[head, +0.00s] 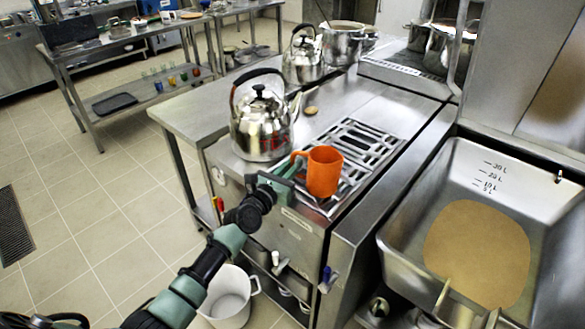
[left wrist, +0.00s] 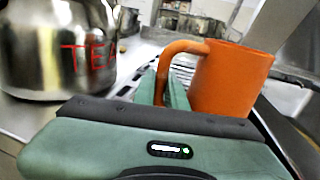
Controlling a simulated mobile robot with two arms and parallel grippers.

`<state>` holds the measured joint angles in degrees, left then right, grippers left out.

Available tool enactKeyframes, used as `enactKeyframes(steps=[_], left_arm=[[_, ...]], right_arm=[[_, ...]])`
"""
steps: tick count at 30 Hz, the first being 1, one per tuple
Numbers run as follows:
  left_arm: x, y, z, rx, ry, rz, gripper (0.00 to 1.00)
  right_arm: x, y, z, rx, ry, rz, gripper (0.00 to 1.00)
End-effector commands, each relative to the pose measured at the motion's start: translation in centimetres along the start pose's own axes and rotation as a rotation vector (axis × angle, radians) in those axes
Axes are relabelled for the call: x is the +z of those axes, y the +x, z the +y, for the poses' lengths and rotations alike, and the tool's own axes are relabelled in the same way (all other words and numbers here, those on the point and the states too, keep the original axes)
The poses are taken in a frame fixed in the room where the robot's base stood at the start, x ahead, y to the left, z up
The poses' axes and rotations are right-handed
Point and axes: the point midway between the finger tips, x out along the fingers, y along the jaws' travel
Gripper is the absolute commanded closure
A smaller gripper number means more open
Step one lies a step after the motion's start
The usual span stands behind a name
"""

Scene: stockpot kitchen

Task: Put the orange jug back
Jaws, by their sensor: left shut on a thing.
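The orange jug (head: 324,172) is upright at the front of the slotted metal grate. My left gripper (head: 286,168) reaches it from the left and is shut on its handle. In the left wrist view the jug (left wrist: 232,80) stands to the right, and its curved handle runs to the fingers of my left gripper (left wrist: 172,85). I cannot tell whether the jug's base touches the grate or hangs just above it. My right gripper does not show.
A steel kettle (head: 262,122) stands close to the left of the jug; red lettering shows on it in the wrist view (left wrist: 50,45). The grate (head: 362,142) is clear behind the jug. A steel basin (head: 400,240) with brown liquid is right. A white bucket (head: 228,300) stands below.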

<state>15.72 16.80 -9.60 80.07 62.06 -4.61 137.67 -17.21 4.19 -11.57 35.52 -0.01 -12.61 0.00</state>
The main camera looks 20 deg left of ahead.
Motion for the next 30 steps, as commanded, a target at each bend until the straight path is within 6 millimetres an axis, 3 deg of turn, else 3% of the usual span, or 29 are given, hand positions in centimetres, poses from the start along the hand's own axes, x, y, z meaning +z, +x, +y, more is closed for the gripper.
enactKeyframes(steps=[7,8,10,23,30], left_arm=[[-0.3,0.0,0.0,0.000,-0.001,-0.003,1.00],[-0.4,0.0,0.0,0.000,0.000,0.000,0.85],[-0.3,0.0,0.0,0.000,0.000,0.000,0.66],[0.5,0.0,0.0,-0.001,0.001,0.000,0.66],[0.0,-4.6,-0.1,-0.001,-0.002,0.002,0.66]], right_arm=[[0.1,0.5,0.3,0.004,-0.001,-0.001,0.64],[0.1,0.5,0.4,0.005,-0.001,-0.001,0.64],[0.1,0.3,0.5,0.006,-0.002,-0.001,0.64],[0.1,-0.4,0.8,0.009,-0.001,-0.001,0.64],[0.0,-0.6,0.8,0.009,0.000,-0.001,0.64]])
